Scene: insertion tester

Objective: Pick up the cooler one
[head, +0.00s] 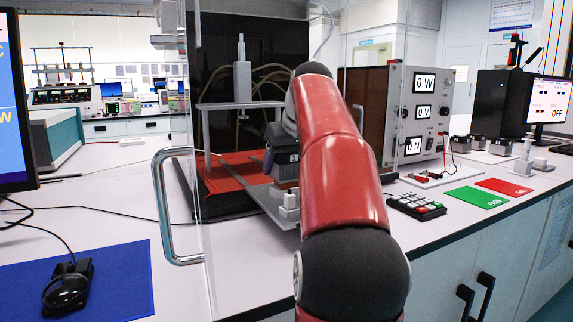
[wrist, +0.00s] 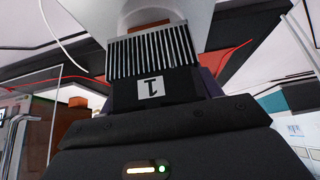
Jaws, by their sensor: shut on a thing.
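In the head view my red arm reaches into the test chamber. A dark block (head: 283,167) shows just left of my arm, above a grey plate (head: 262,197); my gripper is mostly hidden there.
The grey press (head: 242,82) stands in the chamber over a red mat (head: 222,172). A clear door with a metal handle (head: 168,205) is at left. A keypad (head: 416,206), green card (head: 476,197), red card (head: 503,187) and small dark blocks (head: 475,143) lie right.

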